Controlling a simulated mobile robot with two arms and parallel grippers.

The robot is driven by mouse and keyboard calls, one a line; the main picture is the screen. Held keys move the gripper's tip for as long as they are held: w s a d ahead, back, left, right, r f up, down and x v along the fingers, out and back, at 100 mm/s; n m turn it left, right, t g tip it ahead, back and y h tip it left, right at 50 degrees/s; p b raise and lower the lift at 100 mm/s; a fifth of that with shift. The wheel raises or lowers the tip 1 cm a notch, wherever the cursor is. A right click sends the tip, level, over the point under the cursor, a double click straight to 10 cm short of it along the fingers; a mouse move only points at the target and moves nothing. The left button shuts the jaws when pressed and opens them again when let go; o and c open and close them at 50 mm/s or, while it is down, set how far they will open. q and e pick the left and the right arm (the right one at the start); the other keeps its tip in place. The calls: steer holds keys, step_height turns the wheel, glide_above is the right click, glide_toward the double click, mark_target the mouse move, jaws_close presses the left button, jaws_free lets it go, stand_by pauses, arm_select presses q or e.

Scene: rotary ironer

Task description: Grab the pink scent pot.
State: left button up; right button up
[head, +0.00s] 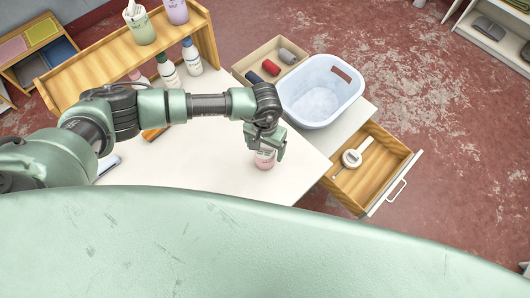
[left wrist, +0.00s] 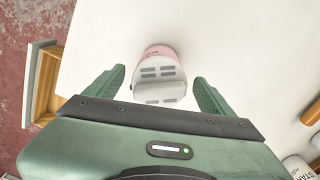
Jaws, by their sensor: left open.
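The pink scent pot (head: 265,159) stands on the white table top (head: 222,166) near its right edge. In the left wrist view the pot (left wrist: 160,70) shows a pink side and a pale top with grey slots. My left gripper (head: 268,149) is over the pot, and in the wrist view its two fingers (left wrist: 158,88) are open, one on each side of the pot with a gap at both. The gripper partly hides the pot in the head view. My right gripper is in neither view.
A pale blue basin (head: 335,76) and a box (head: 252,61) with rolls stand behind the pot. A wooden shelf (head: 100,57) with bottles stands at the back left. An open drawer (head: 341,191) juts out at the right, holding a white round-headed object (head: 352,158).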

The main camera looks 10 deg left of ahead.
arm_select(q)
jaws_close()
steer(key=shift+r, duration=0.1)
